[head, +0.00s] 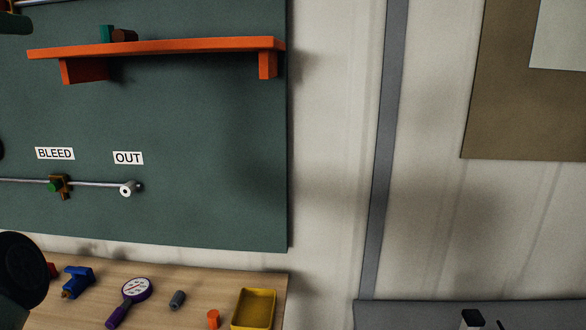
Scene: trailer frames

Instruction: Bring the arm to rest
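Neither of my grippers can be made out in the head view. A dark rounded shape (20,272) is cut off by the lower left edge; I cannot tell if it is part of my arm. A small dark piece with a pale top (473,318) shows at the bottom right, cut off by the frame, and I cannot tell what it is.
A green panel (215,150) carries an orange shelf (190,46) and a thin pipe with a valve (60,186).

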